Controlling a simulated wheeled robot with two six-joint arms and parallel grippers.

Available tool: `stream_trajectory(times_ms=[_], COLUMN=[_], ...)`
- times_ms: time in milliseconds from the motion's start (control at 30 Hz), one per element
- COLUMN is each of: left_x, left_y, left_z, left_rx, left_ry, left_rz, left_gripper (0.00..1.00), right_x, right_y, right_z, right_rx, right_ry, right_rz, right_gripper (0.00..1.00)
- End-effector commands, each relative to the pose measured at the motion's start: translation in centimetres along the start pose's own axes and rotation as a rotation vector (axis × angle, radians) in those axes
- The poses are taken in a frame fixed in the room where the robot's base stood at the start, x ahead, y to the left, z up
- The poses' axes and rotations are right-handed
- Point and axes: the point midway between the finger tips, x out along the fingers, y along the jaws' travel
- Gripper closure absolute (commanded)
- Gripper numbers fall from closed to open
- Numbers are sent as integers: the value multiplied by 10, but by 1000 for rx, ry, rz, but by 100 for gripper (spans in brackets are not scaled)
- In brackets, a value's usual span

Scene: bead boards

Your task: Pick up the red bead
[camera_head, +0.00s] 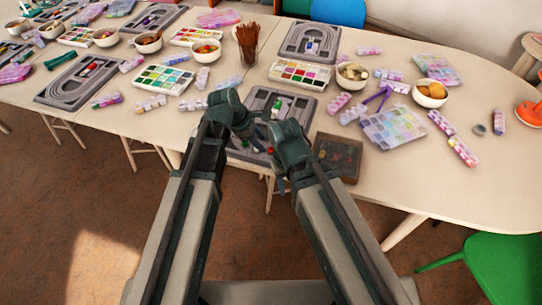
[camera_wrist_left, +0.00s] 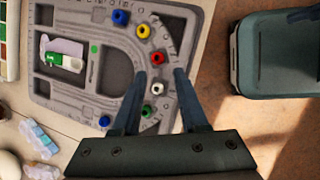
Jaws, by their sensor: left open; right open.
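The red bead (camera_wrist_left: 158,57) sits in the curved groove of the grey bead board (camera_wrist_left: 45,90) in the left wrist view. It lies between a yellow bead (camera_wrist_left: 143,31) and a white bead (camera_wrist_left: 157,88). My left gripper (camera_wrist_left: 160,72) is open above the board, with one fingertip on either side, close to the red bead. Nothing is held. In the head view the red bead (camera_head: 270,150) shows between my two arms, and my left gripper (camera_head: 247,135) partly covers the board (camera_head: 309,104). My right gripper (camera_head: 281,186) is open, lower, by the table's front edge.
A white-and-green piece (camera_wrist_left: 65,60) lies in a board compartment. A dark tray (camera_head: 338,157) stands right of the board. Paint boxes and bowls stand behind.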

Motion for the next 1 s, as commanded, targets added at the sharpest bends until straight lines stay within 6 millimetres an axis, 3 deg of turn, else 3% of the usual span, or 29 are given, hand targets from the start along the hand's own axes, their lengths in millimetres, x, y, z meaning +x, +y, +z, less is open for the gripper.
stream_trajectory(times_ms=[267,700,967,1000], left_x=[7,56,55,56], left_y=[0,3,4,4], left_z=[0,2,4,4], left_rx=[0,0,1,1], left_ry=[0,-1,1,1], left_rz=[0,1,0,0], left_gripper=[57,57,57,69], right_x=[6,49,48,48], right_y=[-1,-5,-5,-5], right_z=[0,-3,-3,-3], right_rx=[0,-1,-1,-1], right_ry=[0,0,0,0], right_rz=[0,0,0,0], right_gripper=[50,50,50,50])
